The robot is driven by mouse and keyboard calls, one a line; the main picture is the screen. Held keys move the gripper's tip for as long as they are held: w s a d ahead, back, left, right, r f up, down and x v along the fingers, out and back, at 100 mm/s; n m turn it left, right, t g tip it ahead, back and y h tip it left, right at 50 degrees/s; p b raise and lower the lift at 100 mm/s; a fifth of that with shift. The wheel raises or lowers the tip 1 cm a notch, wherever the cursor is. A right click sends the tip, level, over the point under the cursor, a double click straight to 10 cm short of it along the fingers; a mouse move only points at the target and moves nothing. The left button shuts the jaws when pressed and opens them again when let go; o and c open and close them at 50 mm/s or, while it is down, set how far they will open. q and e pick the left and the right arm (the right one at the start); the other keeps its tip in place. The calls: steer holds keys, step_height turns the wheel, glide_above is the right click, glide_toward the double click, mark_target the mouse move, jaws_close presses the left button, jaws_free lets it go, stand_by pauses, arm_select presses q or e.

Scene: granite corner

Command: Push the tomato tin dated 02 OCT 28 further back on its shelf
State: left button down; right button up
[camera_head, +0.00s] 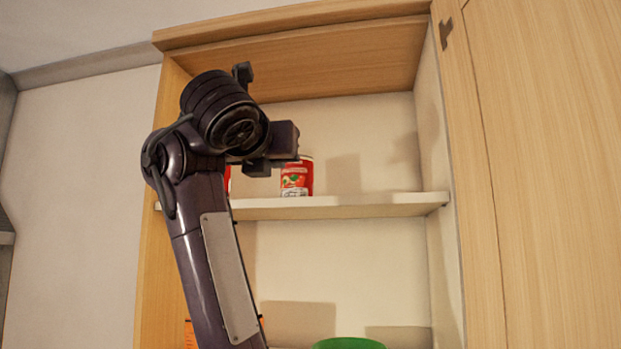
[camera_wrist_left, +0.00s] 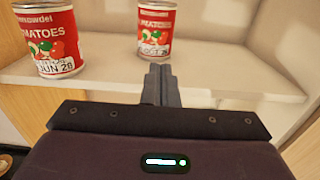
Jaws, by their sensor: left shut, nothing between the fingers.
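The tomato tin whose label reads OCT 28, with its day hard to make out (camera_wrist_left: 155,30), is red and white and stands upright on the shelf. It also shows in the head view (camera_head: 298,181), partly covered by my gripper. My left gripper (camera_wrist_left: 161,72) is shut and empty, its fingertips just in front of this tin's base; I cannot tell whether they touch. In the head view my left gripper (camera_head: 268,166) is at the upper shelf. My right gripper is not in view.
A second tomato tin, dated JUN 28 (camera_wrist_left: 50,42), stands to the left and nearer the camera; only a red sliver (camera_head: 228,178) shows in the head view. The white shelf (camera_head: 370,200) is clear to the right. A green object (camera_head: 348,343) is below.

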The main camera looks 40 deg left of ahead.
arm_select(q)
steer(key=w+a+p, duration=0.1)
steer(key=a+p, duration=0.2)
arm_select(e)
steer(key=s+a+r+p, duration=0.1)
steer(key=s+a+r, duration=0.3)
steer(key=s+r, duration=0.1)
arm_select(q)
steer(key=p, duration=0.3)
glide_toward(297, 183)
steer(key=shift+w+a+r, duration=0.75)
steer(key=shift+a, duration=0.25)
steer(key=p+x, duration=0.2)
steer(key=x, duration=0.1)
steer(key=shift+w+f, duration=0.15)
steer(key=shift+w, duration=0.1)
steer(key=shift+w+a, duration=0.2)
steer(key=shift+a, duration=0.1)
steer(key=shift+w+a+f, duration=0.1)
steer(key=shift+w+f, duration=0.05)
steer(key=shift+w, duration=0.1)
steer(key=x, duration=0.6)
steer(key=shift+w, duration=0.15)
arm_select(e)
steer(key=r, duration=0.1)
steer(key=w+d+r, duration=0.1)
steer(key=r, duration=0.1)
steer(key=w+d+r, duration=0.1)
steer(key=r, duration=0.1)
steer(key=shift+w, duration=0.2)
